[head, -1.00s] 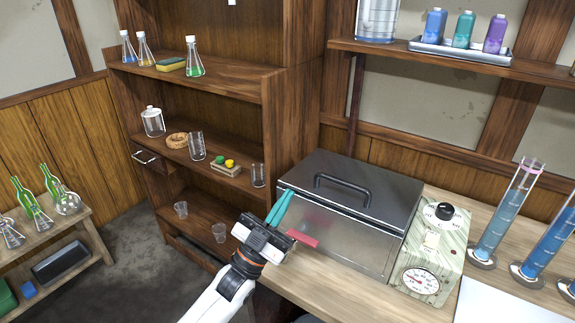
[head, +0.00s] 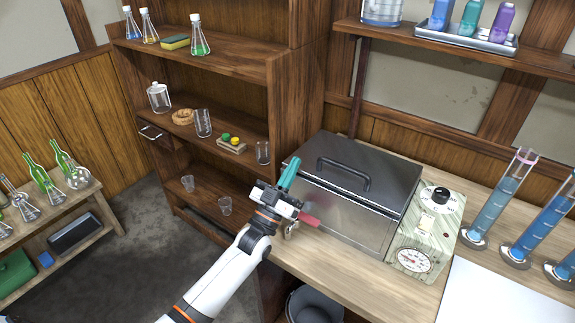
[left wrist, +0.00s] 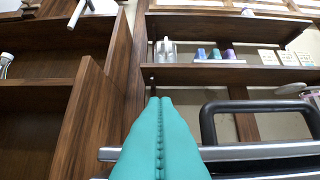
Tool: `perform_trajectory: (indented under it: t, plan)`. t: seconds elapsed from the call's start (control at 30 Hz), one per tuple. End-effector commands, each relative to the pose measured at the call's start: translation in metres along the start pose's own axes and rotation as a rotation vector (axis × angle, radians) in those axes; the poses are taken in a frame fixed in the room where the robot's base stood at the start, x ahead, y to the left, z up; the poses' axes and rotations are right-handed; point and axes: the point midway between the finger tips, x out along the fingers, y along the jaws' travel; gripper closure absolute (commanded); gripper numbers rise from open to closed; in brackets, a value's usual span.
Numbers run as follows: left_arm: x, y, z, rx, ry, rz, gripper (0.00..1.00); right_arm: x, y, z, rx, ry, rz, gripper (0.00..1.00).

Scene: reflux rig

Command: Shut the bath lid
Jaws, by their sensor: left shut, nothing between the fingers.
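The bath is a steel box (head: 340,218) on the wooden bench. Its dark grey lid (head: 385,172) lies over the top and looks down, but I cannot tell whether a small gap remains. The black handle (head: 343,170) is on the lid; it also shows large at the right in the left wrist view (left wrist: 258,105). My left gripper (head: 294,162) has its teal fingers pressed together and empty. They point up at the bath's left front corner, by the lid's edge; contact is unclear. The fingers (left wrist: 158,110) also look shut in the left wrist view. My right gripper is not in view.
A red lever (head: 308,220) sticks out low at the bath's front left. A control box with a dial (head: 425,235) stands right of the bath, with blue-filled cylinders (head: 490,215) beyond. A wooden shelf unit (head: 285,110) stands close on the left. A grey bucket (head: 315,305) is below the bench.

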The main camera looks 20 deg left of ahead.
Motion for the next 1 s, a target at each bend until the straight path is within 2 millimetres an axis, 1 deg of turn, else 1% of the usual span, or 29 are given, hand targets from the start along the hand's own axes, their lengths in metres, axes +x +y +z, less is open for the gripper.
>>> perform_trajectory:
  t: [0.17,0.57,0.67,0.87,0.93,1.0]
  plan:
    - [-0.007,0.0,-0.008,0.001,-0.001,0.0,1.0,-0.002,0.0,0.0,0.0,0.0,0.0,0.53]
    - [-0.009,0.0,-0.011,0.0,-0.004,0.0,1.0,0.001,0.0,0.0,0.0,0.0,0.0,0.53]
    - [-0.013,0.0,-0.016,0.001,-0.015,0.0,1.0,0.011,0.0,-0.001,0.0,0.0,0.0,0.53]
    - [-0.023,0.0,-0.03,0.001,-0.053,0.0,1.0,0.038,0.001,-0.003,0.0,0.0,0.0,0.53]
    - [-0.025,0.0,-0.032,0.001,-0.062,0.0,1.0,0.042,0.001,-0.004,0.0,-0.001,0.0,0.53]
    - [-0.024,0.0,-0.032,0.001,-0.063,0.0,1.0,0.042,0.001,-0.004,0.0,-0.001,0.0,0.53]
